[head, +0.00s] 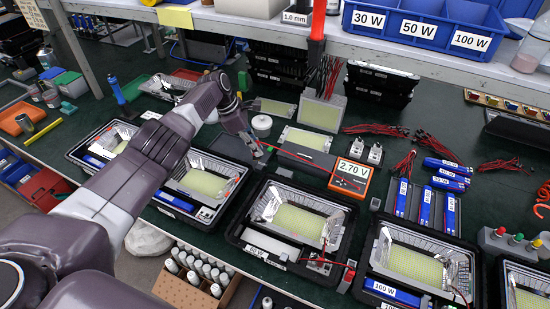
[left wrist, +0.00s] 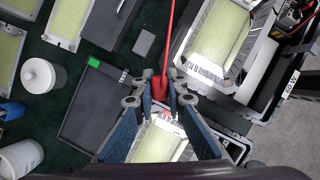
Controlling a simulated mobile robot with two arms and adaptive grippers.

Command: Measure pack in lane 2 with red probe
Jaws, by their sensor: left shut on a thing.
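My left gripper (head: 258,148) is above the bench, near the rim of a floodlight housing. In the left wrist view its fingers (left wrist: 161,95) are shut on a red probe (left wrist: 160,86), and a red lead (left wrist: 168,35) runs from it to the top edge. The probe's tip is hidden between the fingers. The orange-framed meter (head: 350,175) reads 2.70 V. Blue packs (head: 425,207) stand side by side in a rack at the right, apart from the gripper. No lane number is readable. My right gripper is not in view.
Open floodlight housings line the front edge, including one in the middle (head: 293,257) and one to its right (head: 365,285). More blue packs (head: 447,174) lie behind the rack. Red leads (head: 330,75) hang at the back. A blue bin (head: 420,27) stands on the shelf.

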